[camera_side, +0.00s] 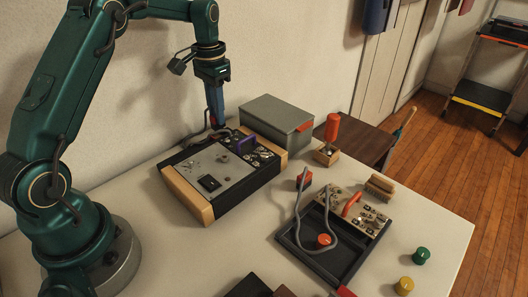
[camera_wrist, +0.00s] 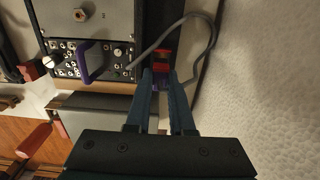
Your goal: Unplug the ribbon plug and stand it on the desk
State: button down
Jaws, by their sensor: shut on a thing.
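My gripper (camera_wrist: 163,82) points down at the rear end of the synth case (camera_side: 200,207); it also shows in the side view (camera_side: 217,123). A red part (camera_wrist: 162,63) shows just beyond the fingertips, against the case's dark edge. A grey cable (camera_wrist: 210,35) loops around there. The fingers partly hide the plug, and I cannot tell whether it is still seated. The pale desk (camera_side: 245,232) lies under the case.
A grey box (camera_side: 275,122) stands behind the case, with a red-handled tool (camera_side: 332,128) in a wooden block beside it. A purple handle (camera_wrist: 92,62) stands on the panel. A dark tray (camera_side: 348,262) with a cable is at right.

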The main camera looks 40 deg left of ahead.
notch_tip(320, 180, up, 10)
dwell(1.0)
jog(key=s+d+f+m, duration=0.2)
jog(key=s+d+m, duration=0.5)
jog(key=s+m, duration=0.2)
jog(key=s+d+f+m, duration=0.3)
jog(key=s+d+m, duration=0.4)
jog(key=s+m, duration=0.15)
jog(key=shift+m, duration=0.25)
jog(key=d+f, duration=0.2)
jog(key=d, duration=0.1)
jog(key=s+d+f, duration=0.1)
jog(key=d+f, duration=0.1)
jog(key=d, duration=0.2)
jog(key=s+d+f, duration=0.1)
jog(key=d+f, duration=0.1)
jog(key=d, duration=0.2)
jog(key=shift+s+f, duration=0.1)
jog(key=shift+f, duration=2.05)
jog(key=shift+f, duration=0.1)
